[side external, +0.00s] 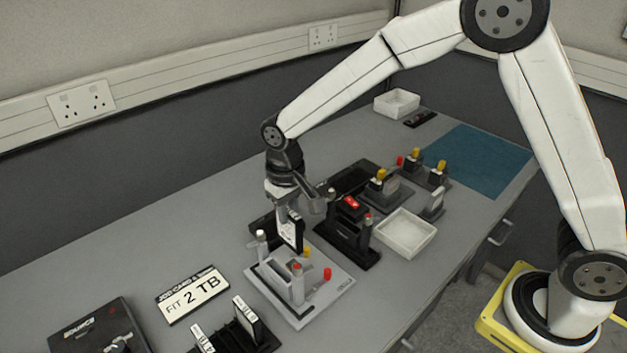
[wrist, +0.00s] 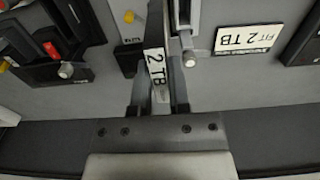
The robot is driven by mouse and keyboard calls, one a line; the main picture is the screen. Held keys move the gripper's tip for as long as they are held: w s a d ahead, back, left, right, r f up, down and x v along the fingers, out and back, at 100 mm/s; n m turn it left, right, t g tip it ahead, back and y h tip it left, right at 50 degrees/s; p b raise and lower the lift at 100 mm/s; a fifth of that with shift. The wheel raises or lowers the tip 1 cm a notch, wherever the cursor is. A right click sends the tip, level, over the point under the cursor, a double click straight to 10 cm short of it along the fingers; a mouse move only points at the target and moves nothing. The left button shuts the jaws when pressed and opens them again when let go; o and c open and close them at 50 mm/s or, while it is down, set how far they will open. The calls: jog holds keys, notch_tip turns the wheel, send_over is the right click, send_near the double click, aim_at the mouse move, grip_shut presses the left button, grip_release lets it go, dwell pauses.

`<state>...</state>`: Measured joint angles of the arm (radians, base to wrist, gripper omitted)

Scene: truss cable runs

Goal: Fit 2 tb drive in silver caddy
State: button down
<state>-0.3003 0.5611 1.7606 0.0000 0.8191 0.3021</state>
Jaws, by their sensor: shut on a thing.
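My gripper (side external: 287,208) is shut on a dark drive (side external: 291,236) with a white label, held upright with its lower end close to the silver caddy. In the wrist view the label on the drive (wrist: 155,68) reads 2 TB, between my gripper's fingers (wrist: 158,108). The silver caddy (side external: 318,291) stands on the bench below and in front of the drive, with a grey-capped post, a yellow knob and red-tipped parts. I cannot tell whether the drive's lower end touches the caddy. In the wrist view the fingers and drive hide much of that area.
A card reading FIT 2 TB (side external: 193,294) lies left of the caddy. A rack with labelled drives (side external: 238,338) and a box marked SOURCE (side external: 92,333) are at the front left. A black caddy (side external: 347,240) and a white tray (side external: 405,234) stand to the right.

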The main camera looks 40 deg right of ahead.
jog(key=a, duration=0.4)
jog(key=shift+s+r, duration=0.2)
jog(key=shift+s, duration=0.2)
jog(key=shift+f, duration=0.15)
jog(key=shift+d+f, duration=0.1)
jog(key=shift+f, duration=1.95)
jog(key=shift+f, duration=3.15)
dwell(1.1)
jog(key=c, duration=0.5)
grip_release()
